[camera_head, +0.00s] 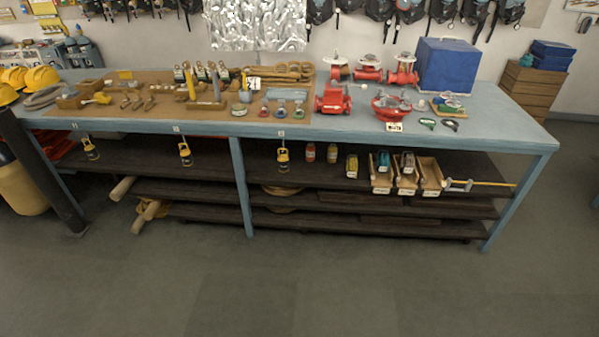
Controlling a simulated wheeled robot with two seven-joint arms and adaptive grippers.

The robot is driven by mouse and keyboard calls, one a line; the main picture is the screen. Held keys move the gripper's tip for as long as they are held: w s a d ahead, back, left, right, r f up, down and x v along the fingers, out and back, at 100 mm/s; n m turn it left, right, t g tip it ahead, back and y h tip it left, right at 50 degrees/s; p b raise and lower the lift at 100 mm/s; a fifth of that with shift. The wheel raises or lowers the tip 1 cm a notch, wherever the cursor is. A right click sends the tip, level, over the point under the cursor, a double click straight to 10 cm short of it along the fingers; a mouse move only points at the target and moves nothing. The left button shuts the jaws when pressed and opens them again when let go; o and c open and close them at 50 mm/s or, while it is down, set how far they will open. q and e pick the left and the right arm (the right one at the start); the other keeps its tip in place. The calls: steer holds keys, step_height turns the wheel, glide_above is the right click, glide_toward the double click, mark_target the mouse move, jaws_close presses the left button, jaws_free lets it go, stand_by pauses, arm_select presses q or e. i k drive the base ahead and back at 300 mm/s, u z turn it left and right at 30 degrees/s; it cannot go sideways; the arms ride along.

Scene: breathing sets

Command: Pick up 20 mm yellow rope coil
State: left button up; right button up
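A tan-yellow rope coil (287,72) lies on the bench top at the back middle, beside a small white label. Another tan coil (282,190) lies on the lower shelf below, partly hidden by the shelf above. A yellow coiled bundle (157,210) shows low at the left, by the ends of rolled poles. No readable marking shows which coil is 20 mm. Neither of my grippers is in view.
The blue-framed bench (520,127) has dark shelves beneath. Red valves (333,99), a blue box (447,66) and many small fittings crowd its top. Wooden trays (429,178) stand on the upper shelf. A yellow bin (22,190) stands at left. The floor in front is clear.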

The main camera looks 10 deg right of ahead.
mark_target(352, 162)
steer(key=u, duration=0.65)
steer(key=i, duration=2.8)
steer(key=z, duration=1.45)
steer(key=i, duration=1)
steer(key=z, duration=0.95)
